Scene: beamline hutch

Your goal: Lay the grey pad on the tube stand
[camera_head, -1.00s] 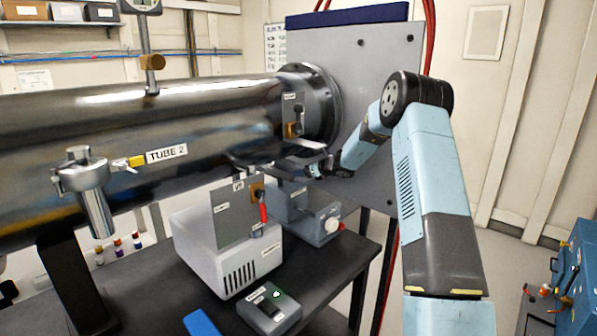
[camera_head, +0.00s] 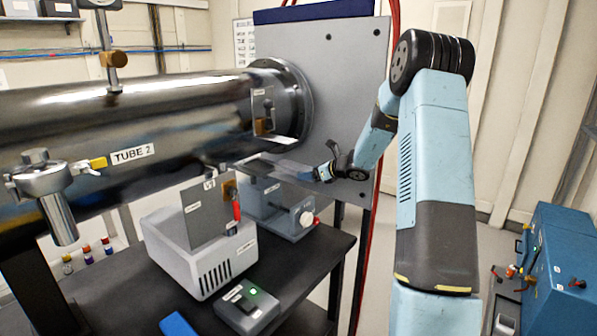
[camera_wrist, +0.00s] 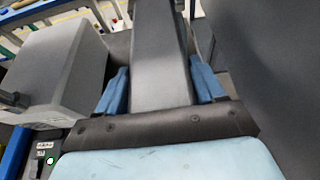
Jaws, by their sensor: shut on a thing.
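My gripper (camera_head: 312,174) is below the flanged right end of the dark tube (camera_head: 150,108). In the wrist view its blue fingers (camera_wrist: 161,88) stand on both sides of a long flat grey piece, which looks like the grey pad (camera_wrist: 160,78). In the head view the pad (camera_head: 268,169) shows as a thin grey plate reaching left from the gripper, held in the air. Below it on the dark bench is a grey-blue unit with a white knob (camera_head: 283,217), which may be the tube stand; I cannot tell for certain. The pad hides part of its top.
A pale vented box (camera_head: 202,255) with an upright grey panel (camera_head: 208,213) stands left of the knobbed unit. A small control box (camera_head: 248,305) with a green light sits in front. A large grey plate (camera_head: 345,100) rises behind my gripper. Blue equipment (camera_head: 560,270) stands at right.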

